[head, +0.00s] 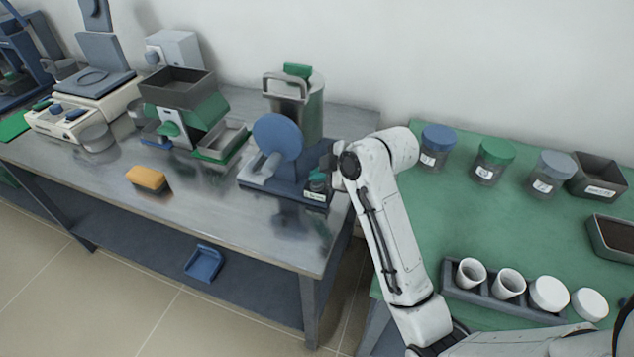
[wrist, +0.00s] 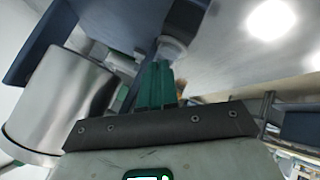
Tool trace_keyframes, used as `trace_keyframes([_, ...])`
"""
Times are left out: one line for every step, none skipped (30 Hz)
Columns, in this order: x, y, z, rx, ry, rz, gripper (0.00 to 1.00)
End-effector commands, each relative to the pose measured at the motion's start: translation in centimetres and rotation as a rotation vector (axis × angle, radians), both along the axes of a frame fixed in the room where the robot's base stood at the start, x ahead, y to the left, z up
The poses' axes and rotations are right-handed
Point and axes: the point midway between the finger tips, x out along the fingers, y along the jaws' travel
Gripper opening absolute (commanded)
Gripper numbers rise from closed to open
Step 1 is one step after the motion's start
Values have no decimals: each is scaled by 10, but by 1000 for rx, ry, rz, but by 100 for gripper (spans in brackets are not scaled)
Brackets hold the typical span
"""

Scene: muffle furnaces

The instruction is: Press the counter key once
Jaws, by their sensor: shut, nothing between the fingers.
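A blue-grey machine (head: 285,183) with a round blue disc stands near the right end of the metal bench. A small dark block with a pale label (head: 314,196) sits at its right front corner, with a small round grey part above it that looks like the counter key (head: 316,187). My gripper (head: 319,176) is right at this part, coming from the right; its green fingers partly hide it. In the wrist view the green fingers (wrist: 158,66) are together and empty, pointing at a pale round part (wrist: 172,48). I cannot tell whether they touch it.
A yellow-orange block (head: 147,178) lies on the bench to the left. Lidded jars (head: 493,160) and a rack of white cups (head: 505,303) stand on the green table at right. The front middle of the bench is clear.

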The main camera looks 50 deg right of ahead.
Motion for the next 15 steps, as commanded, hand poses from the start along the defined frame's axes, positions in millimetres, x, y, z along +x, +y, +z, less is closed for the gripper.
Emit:
trace_keyframes([0,0,-1,0,0,0,0])
trace_keyframes([0,0,-1,0,0,0,0])
trace_keyframes([0,0,-2,0,0,0,0])
trace_keyframes([0,0,-2,0,0,0,0])
trace_keyframes([0,0,-3,0,0,0,0])
trace_keyframes([0,0,-3,0,0,0,0])
trace_keyframes([0,0,-3,0,0,0,0])
trace_keyframes([0,0,-4,1,0,-1,0])
trace_keyframes([0,0,-4,1,0,-1,0])
trace_keyframes([0,0,-4,0,0,0,0])
trace_keyframes([0,0,-5,1,0,-1,0])
trace_keyframes([0,0,-5,1,0,-1,0])
trace_keyframes([0,0,-6,1,0,-1,0])
trace_keyframes([0,0,-6,1,0,-1,0])
trace_keyframes([0,0,-6,1,0,-1,0])
